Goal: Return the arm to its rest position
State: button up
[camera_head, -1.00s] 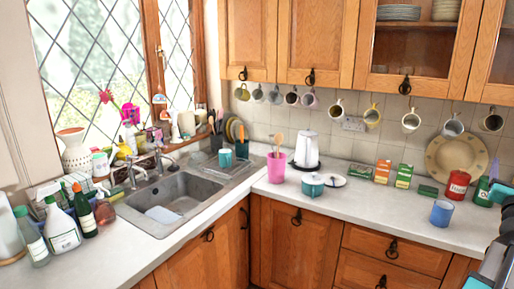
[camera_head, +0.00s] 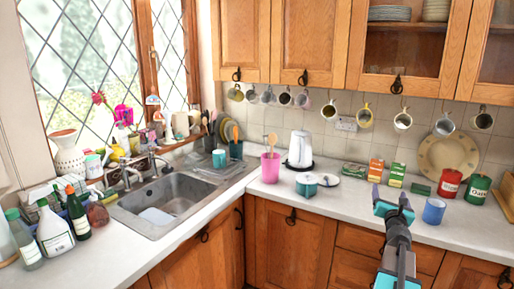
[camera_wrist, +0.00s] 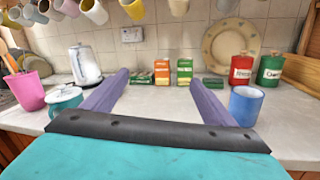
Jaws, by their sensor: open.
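My gripper (camera_head: 389,197) is in the head view at the lower right, over the front edge of the counter. Its two purple fingers are apart with nothing between them. In the wrist view my gripper (camera_wrist: 163,90) is also open and empty, with the fingers pointing toward the tiled back wall. A blue cup (camera_head: 433,211) stands on the counter just right of the gripper and apart from it. It also shows right of the right finger in the wrist view (camera_wrist: 246,105).
A teal pot (camera_head: 306,185), a pink tumbler (camera_head: 270,168) and a white kettle (camera_head: 300,149) stand left of the gripper. Small boxes (camera_head: 376,171) and red (camera_head: 449,183) and green (camera_head: 478,188) canisters stand behind. Mugs (camera_head: 403,120) hang above. Counter (camera_head: 345,203) between pot and gripper is clear.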

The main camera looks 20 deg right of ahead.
jog(key=w+a+f+y, duration=0.1)
jog(key=w+a+f, duration=0.3)
jog(key=a+f, duration=0.3)
jog(key=w+a+f+m+y, duration=0.1)
jog(key=w+a+f+y, duration=0.15)
jog(key=a+f, duration=0.35)
jog(key=w+a+f+y, duration=0.1)
jog(key=w+a+f, duration=0.4)
jog(key=a+f, duration=0.2)
jog(key=s+a+f+m+g+y, duration=0.3)
jog(key=a+f+m+g, duration=0.15)
jog(key=a+f, duration=1.55)
jog(key=s+a+f+m+g+y, duration=0.1)
jog(key=s+a+f+m+g, duration=0.3)
jog(key=s+a+f, duration=0.55)
jog(key=s+a+f+m+g+y, duration=0.1)
jog(key=s+a+f+m+g, duration=0.4)
jog(key=s+f, duration=0.6)
jog(key=s+a+r+m+g+y, duration=0.1)
jog(key=s+a+m+g, duration=0.2)
jog(key=s, duration=0.7)
jog(key=s+a+m+g+y, duration=0.1)
jog(key=s+a+m+g, duration=0.2)
jog(key=s+a+m, duration=0.2)
jog(key=s+m, duration=0.3)
jog(key=s, duration=0.2)
jog(key=shift+s+a+r, duration=0.15)
jog(key=shift+s+r, duration=0.25)
